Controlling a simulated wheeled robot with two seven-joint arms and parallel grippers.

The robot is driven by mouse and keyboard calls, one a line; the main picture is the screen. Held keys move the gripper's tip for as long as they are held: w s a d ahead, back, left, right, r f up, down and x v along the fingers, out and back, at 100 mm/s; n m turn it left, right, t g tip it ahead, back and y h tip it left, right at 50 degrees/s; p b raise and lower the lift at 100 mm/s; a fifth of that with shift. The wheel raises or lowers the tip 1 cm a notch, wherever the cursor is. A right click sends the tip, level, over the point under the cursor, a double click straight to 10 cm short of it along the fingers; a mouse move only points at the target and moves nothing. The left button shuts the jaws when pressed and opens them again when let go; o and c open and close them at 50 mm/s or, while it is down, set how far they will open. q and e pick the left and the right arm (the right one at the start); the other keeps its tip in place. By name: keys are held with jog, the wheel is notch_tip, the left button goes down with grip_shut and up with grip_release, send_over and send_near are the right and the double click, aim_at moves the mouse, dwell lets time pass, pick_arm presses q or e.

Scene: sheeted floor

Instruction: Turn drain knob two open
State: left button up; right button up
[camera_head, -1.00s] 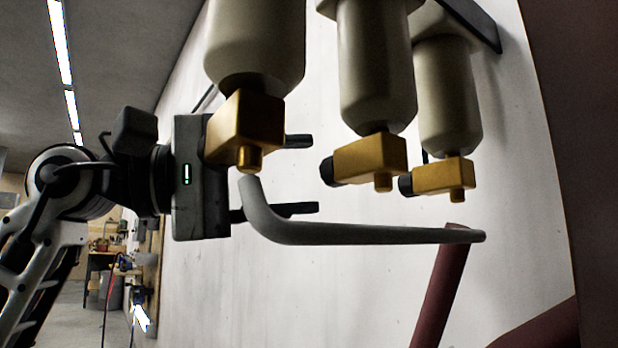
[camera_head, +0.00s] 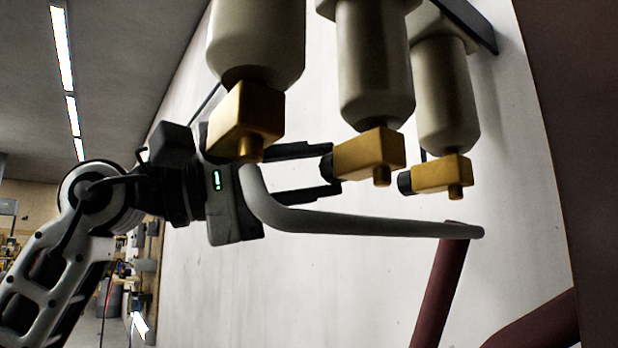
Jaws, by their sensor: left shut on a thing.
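Three brass drain valves hang under cream filter bowls. The middle valve (camera_head: 370,154) has a black drain knob (camera_head: 326,168) on its left end. My left gripper (camera_head: 332,169) reaches in from the left behind the nearest valve (camera_head: 246,122). Its two black fingers are shut on the middle valve's knob, one above and one below. The nearest valve hides part of the gripper, and its own knob is not visible. The far valve (camera_head: 442,176) has a black knob (camera_head: 404,183) on its left, free of the gripper. My right gripper is not in view.
A grey pipe (camera_head: 360,228) bends up to the nearest valve and runs right, just below my gripper. A dark red pipe (camera_head: 441,290) slopes down at the right. A white wall (camera_head: 290,300) stands behind. A dark red panel (camera_head: 577,120) edges the right.

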pick_arm(q)
jog(key=o, duration=1)
jog(key=shift+c, duration=0.2)
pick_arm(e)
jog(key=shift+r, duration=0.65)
pick_arm(q)
jog(key=shift+a+f, duration=0.1)
jog(key=shift+a, duration=0.05)
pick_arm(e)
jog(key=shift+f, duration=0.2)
pick_arm(q)
jog(key=p+v, duration=0.1)
jog(key=v, duration=1.4)
jog(key=shift+a+f, duration=0.3)
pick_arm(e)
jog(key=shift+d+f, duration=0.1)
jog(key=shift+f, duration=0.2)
